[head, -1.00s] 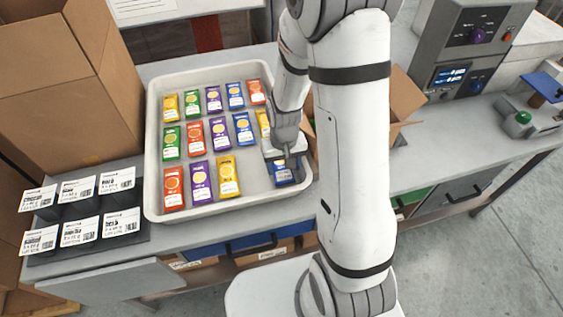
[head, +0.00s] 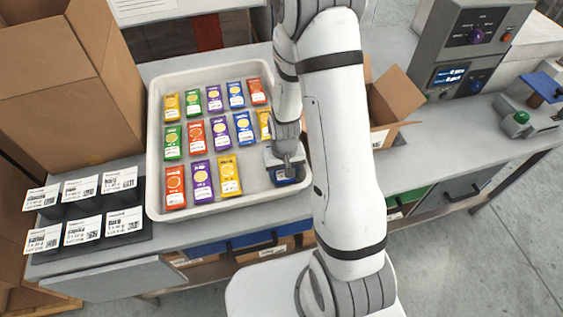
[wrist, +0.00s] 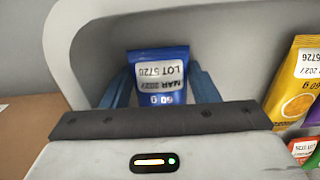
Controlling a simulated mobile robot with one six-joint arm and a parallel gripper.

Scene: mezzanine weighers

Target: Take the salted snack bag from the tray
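A blue snack bag (wrist: 158,62) with a white label reading LOT 5726, MAR 2027 and 60 g lies near the front right corner of the pale tray (head: 185,215). No flavour name is legible on it. My gripper (head: 286,172) is down over this bag and mostly hides it in the head view. In the wrist view the blue fingers of my gripper (wrist: 160,82) flank the bag closely on both sides. I cannot tell whether they press on it. Another blue bag (head: 244,128) lies farther back, and a third blue bag (head: 236,95) is in the back row.
Red, purple, yellow and green bags fill the tray's other places, including a yellow bag (wrist: 295,85) right of my gripper. Label cards (head: 82,210) stand left of the tray. A large cardboard box (head: 60,90) is behind them. A small open box (head: 392,105) stands on the right.

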